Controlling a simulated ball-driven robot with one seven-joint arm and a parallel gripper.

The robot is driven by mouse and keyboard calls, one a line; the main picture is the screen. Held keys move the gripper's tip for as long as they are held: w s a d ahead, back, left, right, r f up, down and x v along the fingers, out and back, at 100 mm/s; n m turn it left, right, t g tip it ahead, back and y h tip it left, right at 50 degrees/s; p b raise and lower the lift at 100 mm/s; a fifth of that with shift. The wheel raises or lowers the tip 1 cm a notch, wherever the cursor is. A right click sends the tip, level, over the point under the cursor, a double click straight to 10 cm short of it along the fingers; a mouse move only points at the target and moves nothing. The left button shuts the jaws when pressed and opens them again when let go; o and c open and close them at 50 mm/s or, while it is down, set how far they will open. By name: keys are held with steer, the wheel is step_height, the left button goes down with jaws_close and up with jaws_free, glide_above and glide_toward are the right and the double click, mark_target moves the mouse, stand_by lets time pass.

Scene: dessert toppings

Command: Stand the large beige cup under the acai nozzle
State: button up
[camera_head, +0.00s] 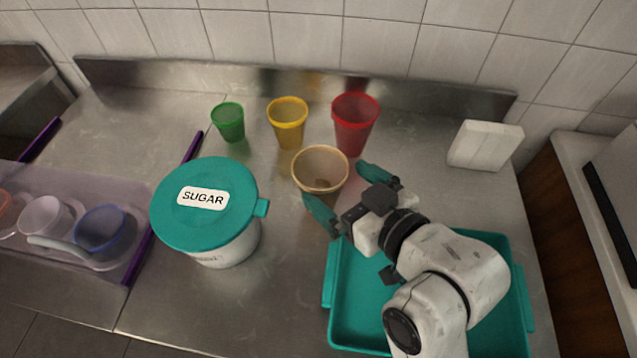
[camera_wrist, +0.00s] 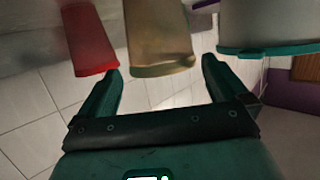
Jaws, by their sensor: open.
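The large beige cup (camera_head: 320,154) stands upright on the steel counter near the middle of the head view. My gripper (camera_head: 338,187) is open at the cup's near right side, with its teal fingers spread. In the wrist view, which looks upside down, the beige cup (camera_wrist: 158,42) is ahead of the gap between the fingertips of my gripper (camera_wrist: 162,68). The fingers are not closed on it. Whether either finger touches the cup, I cannot tell. No acai nozzle shows in either view.
Green (camera_head: 228,122), yellow (camera_head: 288,122) and red (camera_head: 355,124) cups stand behind the beige cup. A teal-lidded sugar tub (camera_head: 225,248) stands to its left. A teal tray (camera_head: 345,315) lies under my arm. A white block (camera_head: 484,146) is at the back right.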

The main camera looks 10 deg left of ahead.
mark_target(307, 157)
steer(key=shift+r+p+x, duration=0.25)
steer(key=shift+x, duration=1.2)
steer(key=shift+r+p+x, duration=0.2)
steer(key=shift+x, duration=1.25)
steer(key=shift+w+a, duration=0.1)
steer(key=shift+a, duration=0.05)
steer(key=c, duration=1.1)
steer(key=shift+o, duration=0.2)
steer(key=shift+r, duration=0.15)
